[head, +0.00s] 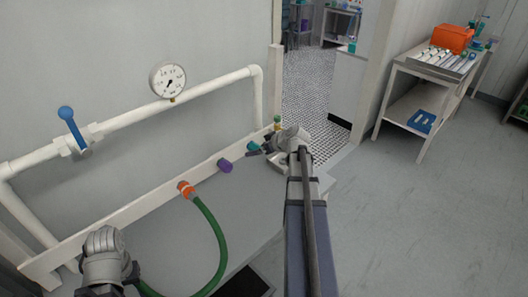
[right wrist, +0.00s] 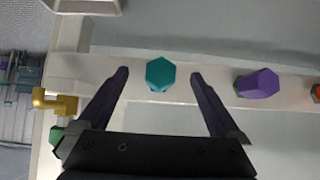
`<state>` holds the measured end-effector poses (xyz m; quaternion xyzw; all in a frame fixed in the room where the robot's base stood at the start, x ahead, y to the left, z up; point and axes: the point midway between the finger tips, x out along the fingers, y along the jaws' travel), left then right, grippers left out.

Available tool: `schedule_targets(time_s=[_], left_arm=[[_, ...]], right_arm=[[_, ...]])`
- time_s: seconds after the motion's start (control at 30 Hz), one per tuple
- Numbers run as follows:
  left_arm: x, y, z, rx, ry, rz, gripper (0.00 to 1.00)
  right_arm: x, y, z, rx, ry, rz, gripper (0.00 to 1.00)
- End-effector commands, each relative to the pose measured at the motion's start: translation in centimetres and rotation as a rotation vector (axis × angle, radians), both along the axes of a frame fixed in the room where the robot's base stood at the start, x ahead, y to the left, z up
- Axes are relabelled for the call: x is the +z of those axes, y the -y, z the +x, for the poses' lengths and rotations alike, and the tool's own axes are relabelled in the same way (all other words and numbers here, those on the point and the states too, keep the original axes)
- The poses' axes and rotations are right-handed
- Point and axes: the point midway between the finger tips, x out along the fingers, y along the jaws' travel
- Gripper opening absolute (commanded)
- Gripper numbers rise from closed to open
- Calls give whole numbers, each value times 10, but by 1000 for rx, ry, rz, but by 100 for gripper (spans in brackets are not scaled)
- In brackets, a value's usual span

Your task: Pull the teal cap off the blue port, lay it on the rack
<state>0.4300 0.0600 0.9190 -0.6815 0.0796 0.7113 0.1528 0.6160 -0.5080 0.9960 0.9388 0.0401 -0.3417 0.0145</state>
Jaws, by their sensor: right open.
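The teal cap (right wrist: 160,73) sits on a port on the white rail, with a little blue showing at its lower edge in the right wrist view. In the head view the teal cap (head: 253,146) is partly hidden by my gripper. My right gripper (head: 262,151) is open, its two dark fingers on either side of the cap with a gap on each side in the wrist view. Of my left arm, a grey wrist part (head: 104,258) shows at lower left; its fingers cannot be made out. I cannot tell which thing is the rack.
A purple cap (right wrist: 258,83) and an orange fitting (head: 186,188) with a green hose (head: 212,228) sit along the rail. A yellow fitting (right wrist: 52,103) is at its other end. White pipe with a gauge (head: 168,80) runs above. A table (head: 412,68) at right holds pale cylinders and an orange box.

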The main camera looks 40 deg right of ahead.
Motion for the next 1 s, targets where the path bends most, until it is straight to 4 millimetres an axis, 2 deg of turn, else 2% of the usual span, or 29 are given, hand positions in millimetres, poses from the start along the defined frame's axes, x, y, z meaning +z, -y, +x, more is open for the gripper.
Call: schedule_targets(time_s=[0.03,0.3,0.73,1.0], left_arm=[[-7,0,0,0,0,0,50],[-16,0,0,0,0,0,50],[-17,0,0,0,0,0,50],[-16,0,0,0,0,0,50]], right_arm=[[-6,0,5,1,0,0,100],[-16,-1,18,0,0,0,100],[-16,-2,20,0,0,0,100],[-17,-2,20,0,0,0,70]])
